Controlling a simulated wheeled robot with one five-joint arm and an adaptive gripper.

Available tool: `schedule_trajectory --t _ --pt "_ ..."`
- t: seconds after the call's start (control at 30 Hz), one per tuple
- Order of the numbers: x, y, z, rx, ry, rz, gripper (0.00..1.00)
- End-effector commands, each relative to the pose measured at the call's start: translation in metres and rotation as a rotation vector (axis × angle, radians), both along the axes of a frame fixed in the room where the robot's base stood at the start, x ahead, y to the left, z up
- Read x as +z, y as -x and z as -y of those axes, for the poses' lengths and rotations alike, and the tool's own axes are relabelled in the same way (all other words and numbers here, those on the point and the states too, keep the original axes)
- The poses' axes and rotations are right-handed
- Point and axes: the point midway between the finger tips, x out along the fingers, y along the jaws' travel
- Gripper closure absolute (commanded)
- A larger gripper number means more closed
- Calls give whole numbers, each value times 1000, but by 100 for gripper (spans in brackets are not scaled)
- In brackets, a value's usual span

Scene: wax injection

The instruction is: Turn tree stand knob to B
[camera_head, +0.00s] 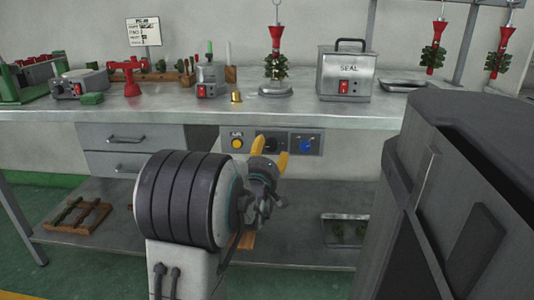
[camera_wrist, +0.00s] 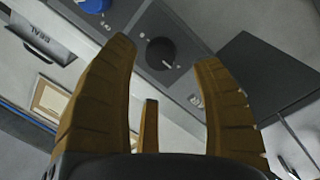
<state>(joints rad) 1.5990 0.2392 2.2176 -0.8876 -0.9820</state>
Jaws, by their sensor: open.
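A dark round knob (camera_wrist: 161,53) sits on the grey control panel under the bench edge, between my spread fingertips in the wrist view. Its pointer setting and small white marks are too small to read. In the head view, the panel's middle section (camera_head: 271,134) is partly behind my fingers. My gripper (camera_head: 270,152) has yellow fingers and is open and empty in front of the panel; it also shows in the wrist view (camera_wrist: 165,58). The fingers appear apart from the knob.
A blue knob (camera_head: 306,146) is right of the dark knob, and a yellow button (camera_head: 237,143) is left. A drawer unit (camera_head: 130,137) is left of the panel. A lower shelf (camera_head: 290,225) lies below.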

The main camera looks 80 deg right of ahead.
Motion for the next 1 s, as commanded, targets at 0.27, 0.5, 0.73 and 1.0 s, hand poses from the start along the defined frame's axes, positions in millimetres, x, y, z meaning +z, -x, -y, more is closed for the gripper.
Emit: schedule_trajectory --t 0.27,0.5,0.73,1.0 --pt "-2 0 26 1 -1 1 40" --pt "-1 1 41 1 -2 1 40" --pt "-1 1 45 1 -2 1 40" --pt "-1 1 45 1 -2 1 43"
